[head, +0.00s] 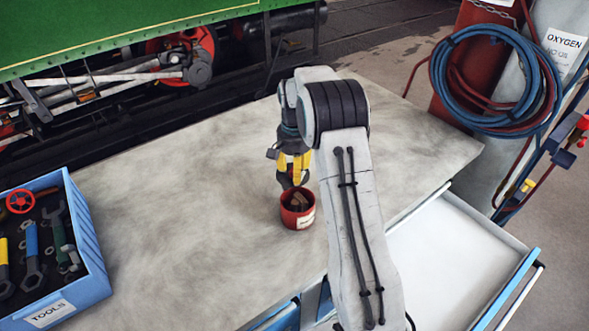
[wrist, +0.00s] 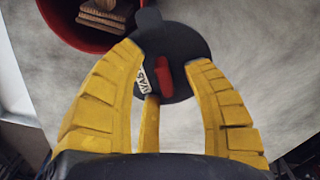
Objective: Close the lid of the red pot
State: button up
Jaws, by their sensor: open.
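The red pot (head: 297,216) stands on the workbench with its mouth uncovered, and brown pieces show inside. In the wrist view the pot (wrist: 76,38) is at the top left. Its lid (wrist: 190,45) is a dark round disc with a red handle (wrist: 164,78), and a dark tab joins it to the pot's rim side. The lid is open, off the mouth. My gripper (head: 292,182) is just above and behind the pot. Its yellow fingers (wrist: 164,60) are spread around the lid and handle, not visibly closed on them. A small lettered label is partly hidden by a finger.
A blue tool crate (head: 85,240) stands at the left of the workbench (head: 180,210). An open drawer (head: 455,260) juts out at the right. Coiled hoses (head: 470,85) hang on cylinders at the back right. The bench left of the pot is clear.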

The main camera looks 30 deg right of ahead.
jog(key=shift+o, duration=0.2)
grip_shut()
